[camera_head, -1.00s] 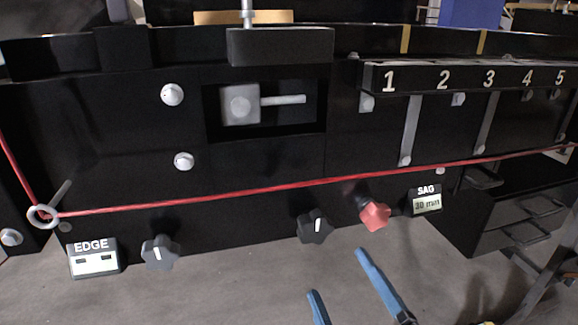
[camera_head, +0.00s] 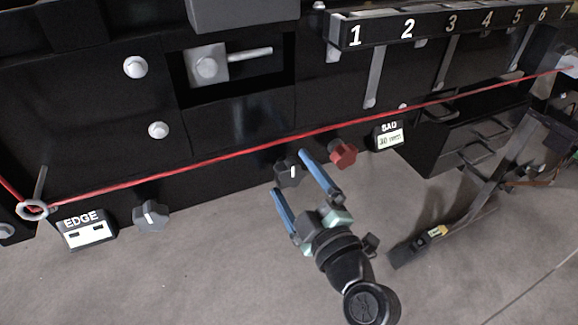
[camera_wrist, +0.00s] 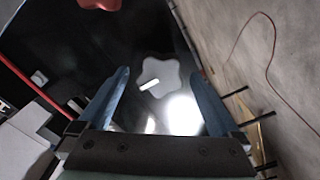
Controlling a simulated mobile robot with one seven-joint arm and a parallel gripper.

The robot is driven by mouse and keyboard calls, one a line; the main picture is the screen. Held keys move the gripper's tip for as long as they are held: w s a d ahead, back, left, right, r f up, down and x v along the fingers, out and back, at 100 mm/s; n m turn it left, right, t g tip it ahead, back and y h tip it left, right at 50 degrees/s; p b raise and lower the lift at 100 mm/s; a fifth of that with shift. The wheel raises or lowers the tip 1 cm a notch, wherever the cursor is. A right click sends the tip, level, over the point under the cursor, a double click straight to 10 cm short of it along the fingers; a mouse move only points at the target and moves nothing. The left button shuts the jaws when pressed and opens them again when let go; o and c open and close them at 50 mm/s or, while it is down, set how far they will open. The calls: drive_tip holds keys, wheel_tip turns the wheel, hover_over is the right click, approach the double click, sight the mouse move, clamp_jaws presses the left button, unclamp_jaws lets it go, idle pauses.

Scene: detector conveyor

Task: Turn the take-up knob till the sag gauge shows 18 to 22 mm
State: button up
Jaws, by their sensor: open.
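The sag gauge (camera_head: 388,138) on the lower front of the black conveyor reads 30 mm, in small print. A dark lobed knob (camera_head: 288,176) with a white mark sits left of a red lobed knob (camera_head: 342,154). No label tells which is the take-up knob. My gripper (camera_head: 289,171) is open, its two blue fingers pointing at the dark knob. In the wrist view the dark knob (camera_wrist: 160,76) shows grey between and beyond the fingers (camera_wrist: 160,72). I cannot tell whether they touch it. The red knob (camera_wrist: 98,3) is at that view's top edge.
Another dark knob (camera_head: 151,216) and an EDGE display (camera_head: 86,229) are at the lower left. A red cord (camera_head: 220,158) runs across the front above the knobs from a ring (camera_head: 33,210). Drawers (camera_head: 470,140) stand at the right. The floor in front is largely clear.

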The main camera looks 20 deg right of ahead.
drive_tip(key=shift+w, duration=1.15)
drive_tip(key=c, duration=1.4)
